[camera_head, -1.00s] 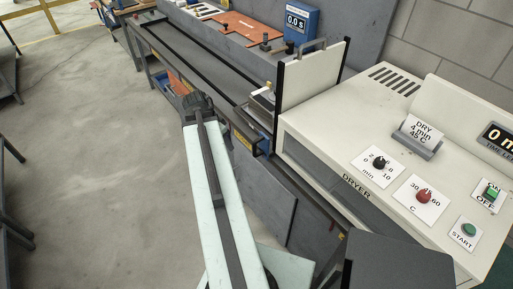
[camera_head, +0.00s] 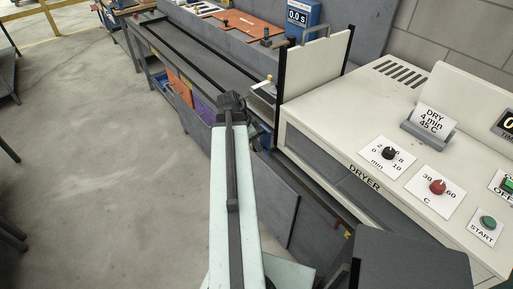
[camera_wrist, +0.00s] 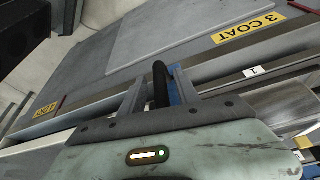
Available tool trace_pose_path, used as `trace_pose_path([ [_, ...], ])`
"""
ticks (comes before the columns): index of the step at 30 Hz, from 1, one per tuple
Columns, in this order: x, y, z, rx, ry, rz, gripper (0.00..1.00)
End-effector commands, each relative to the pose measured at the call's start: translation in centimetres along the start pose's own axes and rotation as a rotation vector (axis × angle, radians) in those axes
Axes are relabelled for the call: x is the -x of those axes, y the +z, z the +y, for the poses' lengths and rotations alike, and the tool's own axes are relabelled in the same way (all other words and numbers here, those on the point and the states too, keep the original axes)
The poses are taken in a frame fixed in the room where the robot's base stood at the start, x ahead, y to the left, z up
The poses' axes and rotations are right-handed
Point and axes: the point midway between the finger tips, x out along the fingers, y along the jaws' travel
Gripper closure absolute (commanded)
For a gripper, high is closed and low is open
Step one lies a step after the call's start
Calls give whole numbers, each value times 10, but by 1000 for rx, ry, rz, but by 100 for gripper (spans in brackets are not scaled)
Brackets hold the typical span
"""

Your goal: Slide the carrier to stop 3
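The carrier appears to be the pale piece with a yellow knob (camera_head: 269,79) beside the dryer's raised door in the head view; my arm partly hides what is below it. My gripper (camera_wrist: 158,84) shows in the wrist view with its two fingers apart. A black upright handle (camera_wrist: 160,80) stands between the fingers, with visible gaps beside it. Whether this handle belongs to the carrier I cannot tell. In the head view my arm's end is left of the dryer, and the fingers are hidden. A yellow "3 COAT" label (camera_wrist: 262,28) lies beyond the fingers.
The white dryer (camera_head: 365,125) stands right of my arm, its pale door (camera_head: 315,62) raised. A long grey bench with dark rails (camera_head: 190,62) runs away to the back left. Bins (camera_head: 180,90) sit below it. The floor (camera_head: 80,150) at left is clear.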

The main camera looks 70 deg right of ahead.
Motion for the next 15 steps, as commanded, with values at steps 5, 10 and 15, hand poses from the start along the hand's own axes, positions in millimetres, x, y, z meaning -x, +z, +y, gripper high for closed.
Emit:
trace_pose_path([
  [5, 0, -1, 0, 0, 0, 0, 62],
  [10, 0, -1, 0, 0, 0, 0, 98],
  [15, 0, -1, 0, -1, 1, 0, 100],
])
